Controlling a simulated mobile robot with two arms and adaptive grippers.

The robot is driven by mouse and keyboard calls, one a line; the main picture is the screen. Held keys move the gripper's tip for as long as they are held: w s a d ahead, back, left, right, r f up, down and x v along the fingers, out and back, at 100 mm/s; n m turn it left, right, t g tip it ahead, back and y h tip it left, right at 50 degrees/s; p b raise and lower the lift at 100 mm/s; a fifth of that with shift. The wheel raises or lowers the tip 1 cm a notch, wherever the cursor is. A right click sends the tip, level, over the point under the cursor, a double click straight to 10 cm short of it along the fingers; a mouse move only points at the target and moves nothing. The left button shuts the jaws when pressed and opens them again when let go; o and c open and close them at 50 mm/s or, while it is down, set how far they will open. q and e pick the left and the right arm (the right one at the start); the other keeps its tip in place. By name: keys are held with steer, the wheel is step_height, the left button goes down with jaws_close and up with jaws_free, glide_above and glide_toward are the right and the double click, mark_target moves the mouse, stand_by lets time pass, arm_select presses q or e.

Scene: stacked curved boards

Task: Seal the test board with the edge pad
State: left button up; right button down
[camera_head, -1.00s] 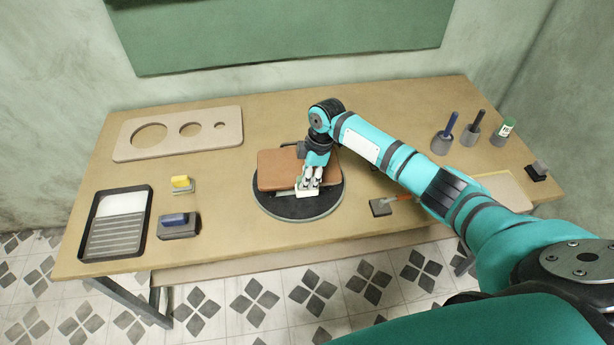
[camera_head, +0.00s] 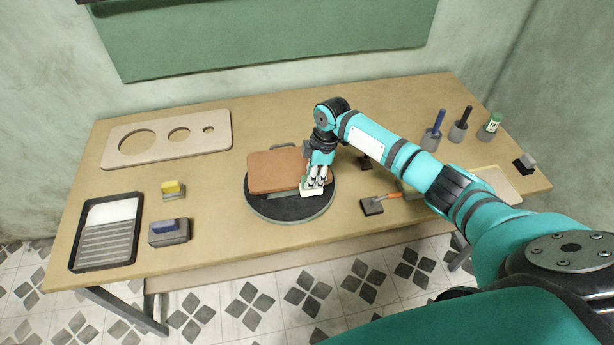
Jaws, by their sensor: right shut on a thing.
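The test board, a reddish-brown slab (camera_head: 272,172), rests on the round dark turntable (camera_head: 275,207). My right gripper (camera_head: 315,181) points down at the board's right front edge. It is shut on a small pale block (camera_head: 312,192), which seems to be the edge pad. The block is at the board's edge, over the turntable; whether it touches the board is hard to tell. The gripper hides part of the board's right end. My left gripper is out of view.
A paint tray (camera_head: 107,232), a yellow-topped block (camera_head: 173,188) and a blue-topped block (camera_head: 169,231) lie left. A board with holes (camera_head: 168,138) lies at the back left. A flat brush (camera_head: 373,206) lies right of the turntable. Holders with handles (camera_head: 432,138) and a green-capped bottle (camera_head: 489,127) stand at the right.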

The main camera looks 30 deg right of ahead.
steer(key=shift+d, duration=0.15)
steer(key=shift+s+d, duration=0.25)
steer(key=shift+d, duration=0.65)
steer(key=shift+s+d+n+b, duration=0.25)
steer(key=shift+d+n+b, duration=0.35)
steer(key=shift+d+n, duration=0.55)
steer(key=shift+a, duration=0.1)
steer(key=shift+s+d, duration=0.15)
steer(key=shift+d, duration=0.5)
